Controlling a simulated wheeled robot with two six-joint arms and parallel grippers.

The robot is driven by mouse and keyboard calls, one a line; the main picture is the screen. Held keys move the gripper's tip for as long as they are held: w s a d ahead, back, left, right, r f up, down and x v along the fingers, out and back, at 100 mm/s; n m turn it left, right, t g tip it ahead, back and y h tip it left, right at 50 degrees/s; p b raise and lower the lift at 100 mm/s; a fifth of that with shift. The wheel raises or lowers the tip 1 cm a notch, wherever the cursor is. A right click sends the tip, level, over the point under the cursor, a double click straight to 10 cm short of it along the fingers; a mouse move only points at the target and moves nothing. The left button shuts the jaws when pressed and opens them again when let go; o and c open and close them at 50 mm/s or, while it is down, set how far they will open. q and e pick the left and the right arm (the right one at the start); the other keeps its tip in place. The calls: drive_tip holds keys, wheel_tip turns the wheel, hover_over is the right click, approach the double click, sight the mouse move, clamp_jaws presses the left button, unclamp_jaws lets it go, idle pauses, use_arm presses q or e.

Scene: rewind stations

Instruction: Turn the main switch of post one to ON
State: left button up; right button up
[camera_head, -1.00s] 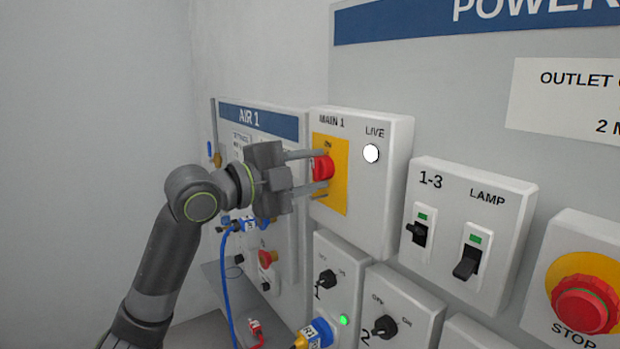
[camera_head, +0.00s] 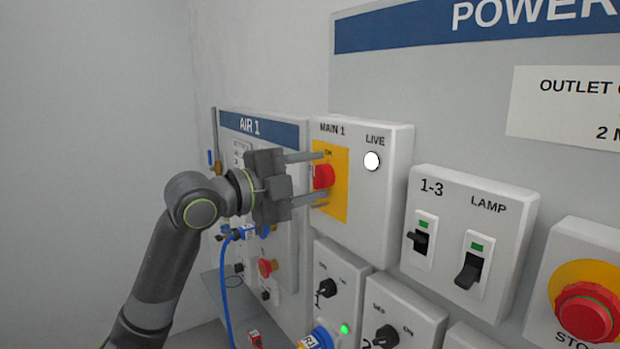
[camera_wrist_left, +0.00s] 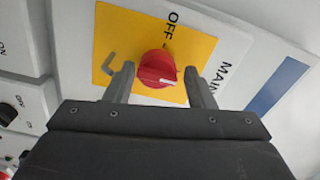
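The main switch is a red rotary knob (camera_head: 323,177) on a yellow plate (camera_head: 336,207) on the grey MAIN 1 box (camera_head: 388,200). My left gripper (camera_head: 318,178) has one finger above the knob and one below it. In the left wrist view the knob (camera_wrist_left: 157,69) sits between and just beyond the fingertips (camera_wrist_left: 159,73), with a gap on each side. Its white mark points right, toward the MAIN lettering. OFF is readable at the plate's top there; the ON label shows in the head view. The round LIVE lamp (camera_head: 372,161) looks white. My right gripper is out of view.
The AIR 1 panel (camera_head: 288,132) stands behind my left gripper, with a blue hose (camera_head: 226,290) below. To the right are the 1-3 and LAMP switch box (camera_head: 448,255) and a red STOP button (camera_head: 587,310). Smaller rotary switches (camera_head: 387,336) sit beneath the MAIN 1 box.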

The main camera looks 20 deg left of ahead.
use_arm(q)
drive_tip(key=shift+f, duration=0.4)
